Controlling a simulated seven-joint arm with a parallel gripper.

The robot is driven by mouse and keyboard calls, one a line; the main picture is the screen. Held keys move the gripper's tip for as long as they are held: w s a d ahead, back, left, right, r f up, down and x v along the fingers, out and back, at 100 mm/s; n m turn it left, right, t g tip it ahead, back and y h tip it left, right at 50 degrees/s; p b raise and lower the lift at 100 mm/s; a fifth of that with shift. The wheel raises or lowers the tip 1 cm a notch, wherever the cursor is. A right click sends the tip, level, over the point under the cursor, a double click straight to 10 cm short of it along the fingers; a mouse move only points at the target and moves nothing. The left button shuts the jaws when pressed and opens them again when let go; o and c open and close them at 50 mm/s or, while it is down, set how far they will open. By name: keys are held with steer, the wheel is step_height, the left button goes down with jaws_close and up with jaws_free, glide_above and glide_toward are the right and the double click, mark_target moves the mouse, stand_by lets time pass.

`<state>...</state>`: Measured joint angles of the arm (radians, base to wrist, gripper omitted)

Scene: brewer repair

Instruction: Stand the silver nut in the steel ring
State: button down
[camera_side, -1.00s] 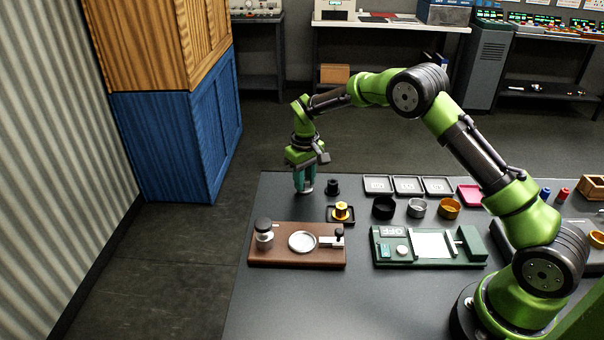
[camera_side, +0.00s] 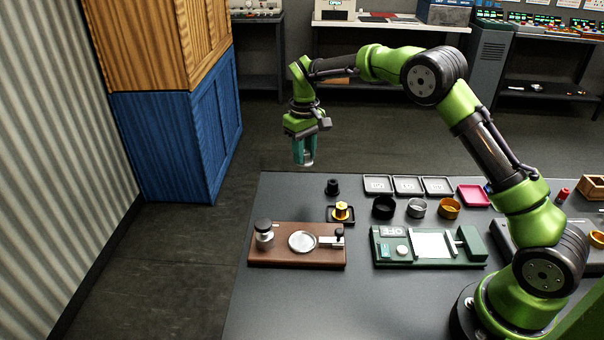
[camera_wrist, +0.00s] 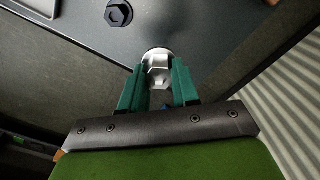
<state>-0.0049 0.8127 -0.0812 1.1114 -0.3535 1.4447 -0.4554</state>
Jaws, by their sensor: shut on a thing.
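My gripper (camera_side: 304,160) is shut on the silver nut (camera_wrist: 158,72), which shows between the teal fingers in the wrist view. It is held in the air above the table's far left corner. In the side view the silver nut (camera_side: 308,157) is mostly hidden by the fingers. The steel ring (camera_side: 417,208) stands on the table to the right, between a black ring (camera_side: 383,207) and a brass ring (camera_side: 448,208). I see nothing standing in the steel ring.
A black nut (camera_side: 332,187) stands near the far edge, also in the wrist view (camera_wrist: 118,13). A brass nut (camera_side: 341,210) sits on a small dark tray. Labelled trays (camera_side: 407,186) lie behind the rings. A brown board (camera_side: 290,258) and green device (camera_side: 392,262) are in front.

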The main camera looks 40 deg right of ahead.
steer(key=a+r, duration=0.3)
steer(key=a, duration=0.1)
steer(key=n, duration=0.6)
glide_above(301, 242)
step_height(301, 242, down, 4)
steer(key=shift+s+r, duration=0.1)
steer(key=shift+r, duration=0.1)
steer(key=shift+f, duration=2.15)
steer(key=shift+f, duration=0.8)
steer(key=c, duration=0.8)
jaws_free()
steer(key=shift+o, duration=0.5)
